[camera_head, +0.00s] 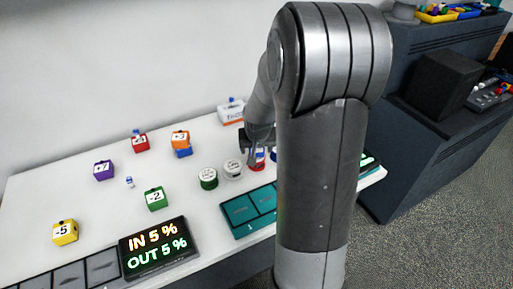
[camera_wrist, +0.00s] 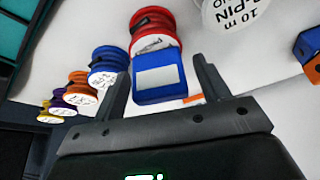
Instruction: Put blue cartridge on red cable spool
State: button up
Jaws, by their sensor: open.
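The blue cartridge (camera_wrist: 160,80), a small box with a pale label, lies between my fingers in the wrist view. It overlaps the white label face of the red cable spool (camera_wrist: 152,20), so it appears to rest on it; contact is hard to tell. My gripper (camera_wrist: 162,64) is open, with one finger on each side of the cartridge and gaps visible. In the head view my gripper (camera_head: 258,148) is low over the red spool (camera_head: 256,165), partly hidden by my arm. The cartridge is not clear there.
A blue spool (camera_wrist: 108,63) stands close beside the red one, with orange (camera_wrist: 78,84) and purple spools beyond. White (camera_head: 233,169) and green (camera_head: 208,178) spools stand on the other side. Numbered cubes, a display (camera_head: 158,249) and teal trays (camera_head: 250,208) are on the white table.

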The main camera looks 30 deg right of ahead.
jog(key=shift+r, duration=0.1)
jog(key=v, duration=1.2)
jog(key=s+a+r+n+y, duration=0.1)
jog(key=s+a+r+n, duration=0.1)
jog(key=s+a+r, duration=0.2)
jog(key=s+a+r+n+t, duration=0.1)
jog(key=s+a+r+n, duration=0.1)
jog(key=s+a, duration=0.8)
jog(key=s+r, duration=0.1)
jog(key=s, duration=0.4)
jog(key=shift+r+y, duration=0.35)
jog(key=shift+y, duration=0.05)
